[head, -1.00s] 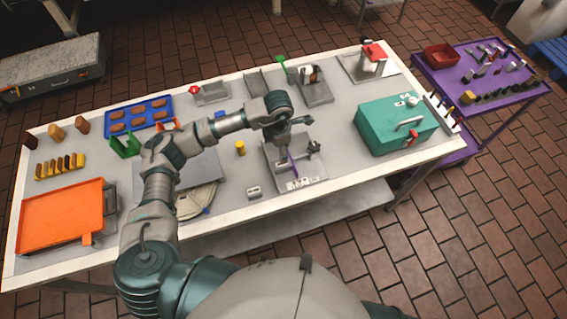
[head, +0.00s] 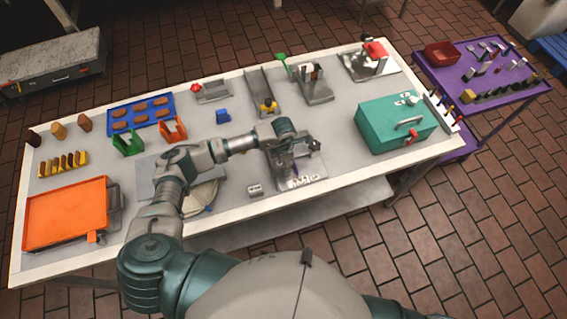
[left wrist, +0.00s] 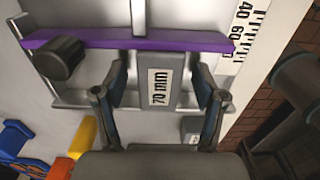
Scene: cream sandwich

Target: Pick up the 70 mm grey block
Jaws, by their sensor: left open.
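The grey block labelled 70 mm (left wrist: 160,85) stands in the middle of the left wrist view, beside a purple bar (left wrist: 130,40) on a light grey fixture with a printed scale (left wrist: 243,35). My left gripper (left wrist: 160,88) is open, with one finger on each side of the block. Small gaps show between the fingers and the block. In the head view my left gripper (head: 298,147) is over the grey fixture (head: 310,182) near the table's front edge. The block cannot be made out there. My right gripper is not in view.
A small labelled grey block (head: 255,190) lies left of the fixture. A teal box (head: 385,130) stands to its right, grey stands (head: 318,92) behind it. An orange tray (head: 62,215) is at the far left. Bare table shows between the fixture and the teal box.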

